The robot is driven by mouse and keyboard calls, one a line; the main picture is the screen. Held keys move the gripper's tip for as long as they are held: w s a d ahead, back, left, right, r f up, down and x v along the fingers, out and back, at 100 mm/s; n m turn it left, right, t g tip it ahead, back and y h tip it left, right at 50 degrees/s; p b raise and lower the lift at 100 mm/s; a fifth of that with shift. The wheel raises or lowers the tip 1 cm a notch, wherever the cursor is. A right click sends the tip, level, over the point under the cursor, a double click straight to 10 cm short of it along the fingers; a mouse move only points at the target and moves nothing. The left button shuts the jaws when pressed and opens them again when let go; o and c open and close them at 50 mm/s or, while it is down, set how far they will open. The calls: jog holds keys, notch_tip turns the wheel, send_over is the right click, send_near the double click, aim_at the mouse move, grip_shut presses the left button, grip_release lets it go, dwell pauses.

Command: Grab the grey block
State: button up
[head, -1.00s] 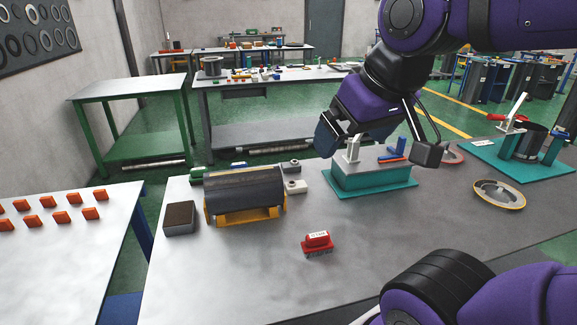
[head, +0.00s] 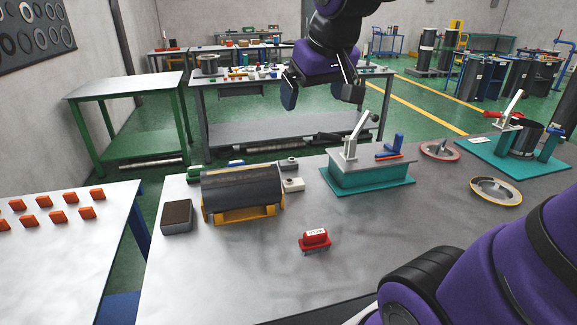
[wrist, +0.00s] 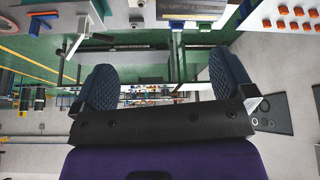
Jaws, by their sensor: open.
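A grey block with a brown top (head: 177,216) stands on the near grey table, at its left end, left of the dark cylinder (head: 242,188) in its yellow cradle. My gripper (head: 318,97) is in the air beyond the table's back edge, up and to the right of the brown-topped block. In the wrist view my gripper (wrist: 165,85) shows two dark padded fingers spread apart with nothing between them.
A teal clamp fixture (head: 366,178) with an upright lever stands right of the cylinder. Flanged rings (head: 495,191) and another fixture (head: 515,150) are at the right. The table's front left is clear.

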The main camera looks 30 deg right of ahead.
jog(key=w+d+f, duration=0.1)
jog(key=w+d, duration=0.1)
jog(key=w, duration=0.5)
jog(key=w+d+f, duration=0.1)
jog(key=w+d, duration=0.1)
jog(key=w, duration=0.4)
jog(key=m+g, duration=0.1)
jog(key=m, duration=0.2)
send_over(288, 162)
jog(key=s+a, duration=0.2)
jog(key=s, duration=0.2)
notch_tip(288, 162, down, 32)
jog(key=x, duration=0.4)
jog(key=d+x, duration=0.1)
jog(key=x, duration=0.6)
jog(key=shift+d+f, duration=0.2)
jog(key=shift+f, duration=0.2)
jog(key=shift+r, duration=0.1)
jog(key=c, duration=1.2)
jog(key=shift+r, duration=5.05)
